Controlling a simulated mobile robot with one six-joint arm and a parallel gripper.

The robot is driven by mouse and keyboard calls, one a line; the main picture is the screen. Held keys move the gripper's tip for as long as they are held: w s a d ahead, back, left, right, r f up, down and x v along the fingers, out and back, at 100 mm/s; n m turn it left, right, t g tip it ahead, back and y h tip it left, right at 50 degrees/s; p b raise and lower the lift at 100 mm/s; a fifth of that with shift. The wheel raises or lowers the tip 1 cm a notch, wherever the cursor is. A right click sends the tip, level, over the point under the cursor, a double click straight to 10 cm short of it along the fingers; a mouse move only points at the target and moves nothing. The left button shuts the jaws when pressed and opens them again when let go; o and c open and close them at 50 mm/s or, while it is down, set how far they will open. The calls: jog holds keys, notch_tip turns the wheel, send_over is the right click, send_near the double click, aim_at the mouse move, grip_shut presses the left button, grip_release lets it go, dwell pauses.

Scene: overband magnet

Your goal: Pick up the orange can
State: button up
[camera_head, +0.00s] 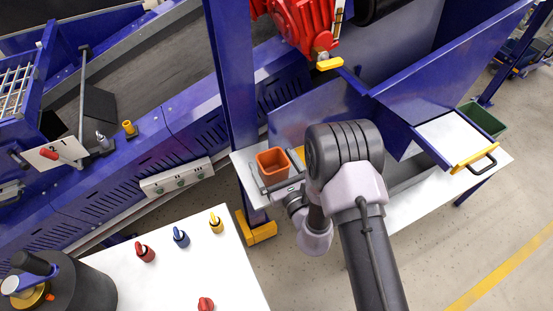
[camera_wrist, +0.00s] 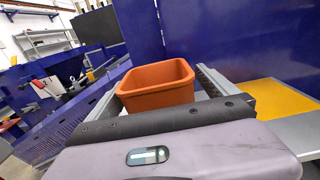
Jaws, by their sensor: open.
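The orange can (camera_head: 272,167) is a square, open-topped orange container standing upright on the white table beside the blue post. In the wrist view the orange can (camera_wrist: 156,87) sits between my two fingers, with its lower part hidden behind my gripper body. My gripper (camera_head: 272,183) is open, with one finger on each side of the can. The wrist view shows my gripper (camera_wrist: 160,85) with a finger at the can's left and another close to its right wall. I cannot tell whether either finger touches the can.
A blue post (camera_head: 232,100) rises just left of the can, and a blue panel stands behind it. A yellow plate (camera_wrist: 270,97) lies right of the can. A second white table (camera_head: 185,265) at lower left holds small red, blue and yellow items.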

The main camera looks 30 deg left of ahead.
jog(key=shift+s+d+r, duration=0.1)
jog(key=shift+s, duration=0.15)
jog(key=shift+c, duration=0.5)
jog(key=c, duration=1.4)
jog(key=shift+r, duration=0.1)
